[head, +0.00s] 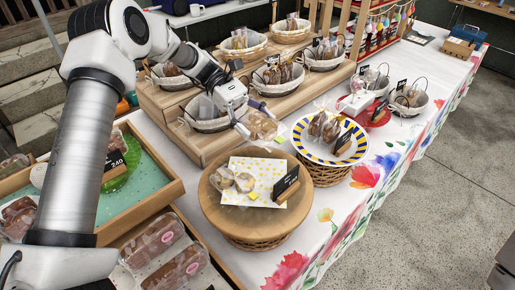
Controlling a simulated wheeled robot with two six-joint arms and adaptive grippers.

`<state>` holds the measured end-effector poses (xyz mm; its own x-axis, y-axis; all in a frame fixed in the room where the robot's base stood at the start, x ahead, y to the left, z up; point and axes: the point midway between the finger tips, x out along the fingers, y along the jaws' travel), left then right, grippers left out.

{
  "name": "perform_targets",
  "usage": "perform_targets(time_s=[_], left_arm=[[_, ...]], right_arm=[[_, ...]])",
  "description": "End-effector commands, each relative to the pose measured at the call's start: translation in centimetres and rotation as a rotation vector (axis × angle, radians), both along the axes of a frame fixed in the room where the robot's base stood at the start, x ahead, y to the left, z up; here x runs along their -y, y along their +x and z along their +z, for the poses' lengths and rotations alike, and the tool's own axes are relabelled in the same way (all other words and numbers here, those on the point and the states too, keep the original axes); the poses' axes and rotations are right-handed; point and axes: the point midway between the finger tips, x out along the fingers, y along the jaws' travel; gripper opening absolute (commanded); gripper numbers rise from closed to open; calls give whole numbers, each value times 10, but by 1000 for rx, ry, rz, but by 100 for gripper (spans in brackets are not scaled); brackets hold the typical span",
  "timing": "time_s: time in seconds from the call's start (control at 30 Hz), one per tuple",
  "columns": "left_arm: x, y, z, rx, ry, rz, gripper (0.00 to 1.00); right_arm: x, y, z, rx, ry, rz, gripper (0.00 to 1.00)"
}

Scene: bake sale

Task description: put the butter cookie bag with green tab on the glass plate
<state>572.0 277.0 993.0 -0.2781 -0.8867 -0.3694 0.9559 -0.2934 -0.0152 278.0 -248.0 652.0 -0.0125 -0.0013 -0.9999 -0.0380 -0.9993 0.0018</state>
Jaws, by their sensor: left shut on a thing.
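My left gripper (247,119) reaches in from the left over the front edge of the wooden stepped stand. It is shut on a clear bag of brown cookies (264,126), at the stand's right front corner. A small greenish spot shows by the bag's lower right end; it is too small to make out clearly. A green, see-through plate (118,183) lies in the wooden tray at the left, partly hidden by a black price sign and my arm. The held bag is well to the right of this plate. My right gripper is not in view.
A round wooden board (222,207) on a basket holds a patterned napkin and cookies. A blue-yellow rimmed plate (300,145) holds bagged cookies. Several lined baskets stand on the stepped stand (165,118). The teal tray floor (151,178) has bare room beside the green plate.

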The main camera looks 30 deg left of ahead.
Motion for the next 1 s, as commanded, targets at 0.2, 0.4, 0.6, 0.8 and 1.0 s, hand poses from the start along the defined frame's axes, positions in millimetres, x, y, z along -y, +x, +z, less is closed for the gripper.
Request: perform_targets(time_s=[0.2, 0.4, 0.6, 0.8, 1.0], left_arm=[[1, -1, -44, -5, 1, 0, 56], [1, -2, -73, -2, 0, 0, 56], [1, -2, -98, 0, 0, -1, 56], [1, -2, -99, 1, 0, 0, 56], [1, -2, -102, 1, 0, 0, 83]], right_arm=[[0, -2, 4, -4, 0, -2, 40], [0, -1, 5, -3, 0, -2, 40], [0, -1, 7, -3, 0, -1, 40], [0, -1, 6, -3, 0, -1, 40], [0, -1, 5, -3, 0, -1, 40]])
